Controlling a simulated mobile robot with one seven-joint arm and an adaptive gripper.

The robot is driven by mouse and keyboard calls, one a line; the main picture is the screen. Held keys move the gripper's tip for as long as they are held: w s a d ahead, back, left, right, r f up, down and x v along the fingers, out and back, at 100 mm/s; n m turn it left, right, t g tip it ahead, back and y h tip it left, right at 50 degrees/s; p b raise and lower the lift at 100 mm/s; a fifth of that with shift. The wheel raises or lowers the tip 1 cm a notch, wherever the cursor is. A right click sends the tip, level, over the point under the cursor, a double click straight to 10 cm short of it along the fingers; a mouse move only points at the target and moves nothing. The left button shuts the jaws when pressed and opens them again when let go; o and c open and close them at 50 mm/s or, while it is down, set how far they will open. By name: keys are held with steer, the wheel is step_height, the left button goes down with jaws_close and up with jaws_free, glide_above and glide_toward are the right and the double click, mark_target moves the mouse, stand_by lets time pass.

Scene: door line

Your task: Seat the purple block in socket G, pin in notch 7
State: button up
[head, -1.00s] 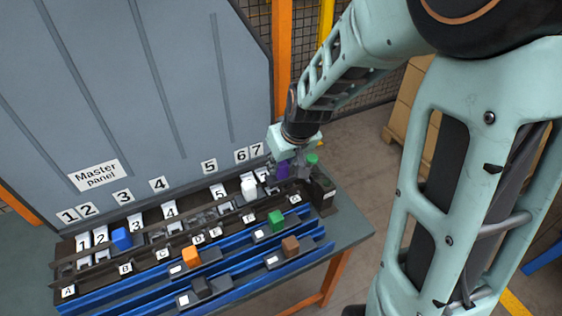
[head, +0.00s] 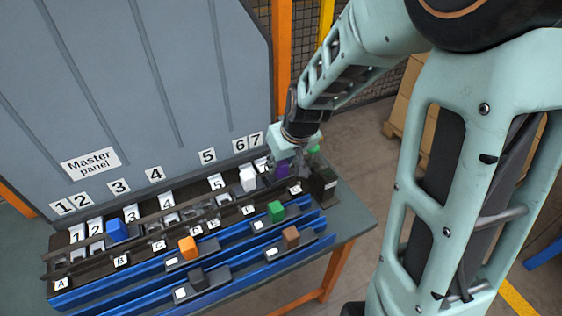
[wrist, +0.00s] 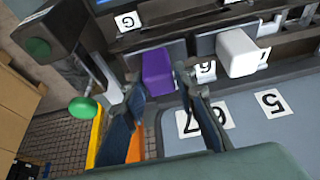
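The purple block (head: 282,169) is at the right end of the dark socket rail. My gripper (wrist: 159,80) has one fingertip on each side of it and is shut on it. In the wrist view the block (wrist: 158,72) sits between the tips, left of the white block. The socket label G (head: 295,188) is just in front of the block; it also shows in the wrist view (wrist: 127,21). The panel's number 7 (head: 256,138) is behind, and a 7 label (wrist: 189,123) shows near the right finger. The pin and the block's underside are hidden, so I cannot tell how deep it sits.
The white block (head: 247,179) stands close by on the left. A dark end box (head: 323,184) and a green knob (wrist: 83,107) are close on the right. A blue block (head: 117,230) is far left. Orange, green, brown and black blocks rest on the blue front rails (head: 225,265).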

steer(key=o, duration=0.4)
steer(key=shift+c, duration=0.2)
steer(key=v, duration=0.7)
steer(key=shift+r, duration=0.25)
steer(key=shift+s, duration=0.1)
